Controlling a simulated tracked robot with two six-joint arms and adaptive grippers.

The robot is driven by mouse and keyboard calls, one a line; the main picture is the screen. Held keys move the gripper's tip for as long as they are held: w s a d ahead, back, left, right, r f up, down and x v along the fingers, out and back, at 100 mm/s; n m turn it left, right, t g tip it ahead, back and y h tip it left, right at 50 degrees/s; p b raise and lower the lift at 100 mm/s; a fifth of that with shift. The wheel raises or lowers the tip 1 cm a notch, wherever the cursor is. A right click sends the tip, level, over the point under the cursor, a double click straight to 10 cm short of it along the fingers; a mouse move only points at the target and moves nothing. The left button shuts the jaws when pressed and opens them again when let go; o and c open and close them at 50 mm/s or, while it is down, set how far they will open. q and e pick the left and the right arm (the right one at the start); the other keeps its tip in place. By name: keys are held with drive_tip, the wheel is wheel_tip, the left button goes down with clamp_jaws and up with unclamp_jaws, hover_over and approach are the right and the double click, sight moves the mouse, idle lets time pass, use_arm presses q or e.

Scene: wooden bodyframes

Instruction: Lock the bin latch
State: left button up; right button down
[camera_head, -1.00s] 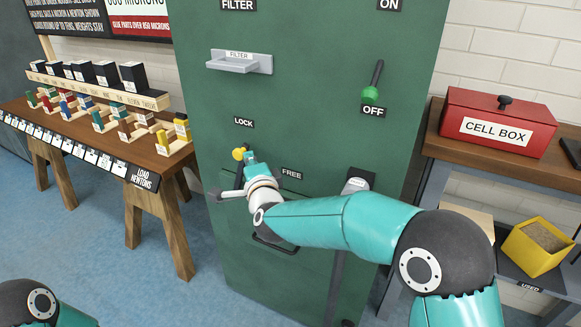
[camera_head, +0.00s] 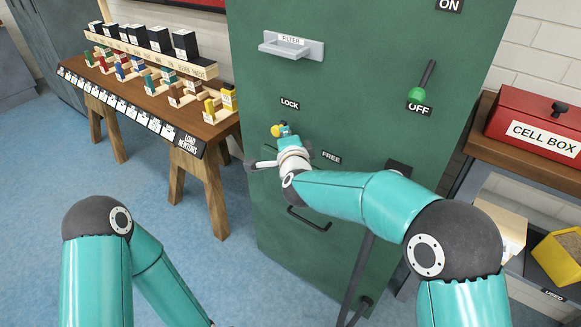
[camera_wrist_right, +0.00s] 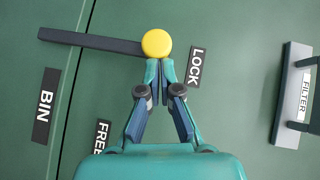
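The bin latch is a dark lever (camera_wrist_right: 95,42) with a yellow knob (camera_wrist_right: 157,43) at its end, on the front of the green cabinet. In the right wrist view the lever crosses the panel seam, with the knob beside the LOCK label (camera_wrist_right: 195,67). In the head view the knob (camera_head: 277,131) is just below the LOCK label (camera_head: 290,104). My right gripper (camera_wrist_right: 160,66) has its fingers close together, tips against the knob's edge; they do not visibly straddle it. It also shows in the head view (camera_head: 284,132). My left arm is at the lower left, its gripper out of view.
The FREE label (camera_head: 332,158) and a bin handle (camera_head: 309,218) are lower on the cabinet. A filter handle (camera_head: 291,47) and a green-knobbed switch (camera_head: 420,88) are above. A wooden table (camera_head: 210,127) with blocks stands left; a red cell box (camera_head: 540,128) sits right.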

drive_tip(key=shift+a+r, duration=0.1)
drive_tip(key=shift+r, duration=0.05)
drive_tip(key=d+r+b+v, duration=0.1)
drive_tip(key=d+b+v, duration=0.1)
drive_tip(key=v, duration=1)
drive_tip(key=shift+d+b, duration=0.45)
drive_tip(key=shift+d, duration=0.05)
drive_tip(key=shift+w+r, duration=0.1)
